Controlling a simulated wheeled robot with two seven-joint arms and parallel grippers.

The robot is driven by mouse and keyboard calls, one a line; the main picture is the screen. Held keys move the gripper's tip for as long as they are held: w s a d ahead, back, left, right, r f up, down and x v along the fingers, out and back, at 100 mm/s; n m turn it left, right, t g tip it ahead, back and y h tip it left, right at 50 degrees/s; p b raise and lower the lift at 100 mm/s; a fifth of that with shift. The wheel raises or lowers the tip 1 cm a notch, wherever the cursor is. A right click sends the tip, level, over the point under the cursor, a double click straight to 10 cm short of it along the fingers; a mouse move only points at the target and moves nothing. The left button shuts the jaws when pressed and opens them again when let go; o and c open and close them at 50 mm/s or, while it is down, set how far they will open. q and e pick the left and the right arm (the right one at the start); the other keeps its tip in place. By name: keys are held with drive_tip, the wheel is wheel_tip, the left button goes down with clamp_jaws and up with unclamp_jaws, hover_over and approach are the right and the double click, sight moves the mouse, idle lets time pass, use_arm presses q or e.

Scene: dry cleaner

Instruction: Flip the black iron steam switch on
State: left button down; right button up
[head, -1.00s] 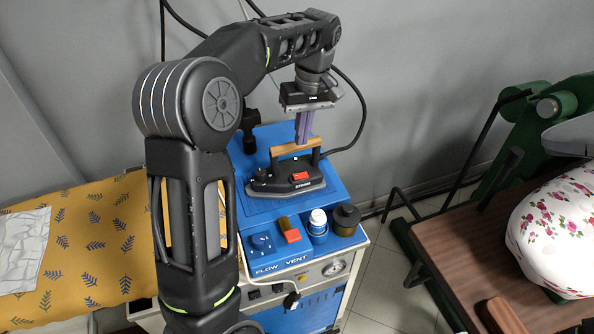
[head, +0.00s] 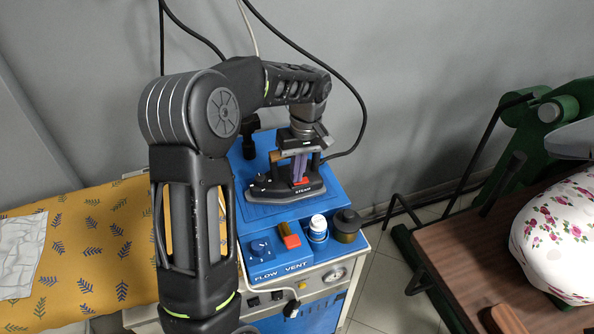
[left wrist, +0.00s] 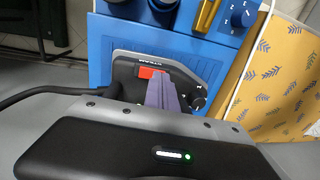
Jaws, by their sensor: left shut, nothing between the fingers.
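The black iron (head: 318,187) stands on the blue top of the steam station (head: 262,213). Its tan handle (head: 279,155) is partly hidden behind my left gripper. The red steam switch (head: 304,181) on the iron's body is mostly covered by the fingers in the head view. The switch also shows in the left wrist view (left wrist: 150,72), just beside the purple fingers. My left gripper (head: 299,180) is shut and empty, pointing down with its tips at or right above the switch. I cannot tell whether they touch it. My right gripper is not in view.
A yellow leaf-patterned board (head: 95,240) is at the left. A brown table (head: 450,250) stands at the right.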

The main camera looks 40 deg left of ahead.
use_arm(q)
drive_tip(key=shift+s+a+f+t+b, duration=0.15)
drive_tip(key=shift+f+t+b, duration=0.15)
drive_tip(key=shift+f+b, duration=0.4)
drive_tip(key=shift+s+r+h, duration=0.1)
drive_tip(key=shift+r+h, duration=0.2)
drive_tip(key=shift+d, duration=0.2)
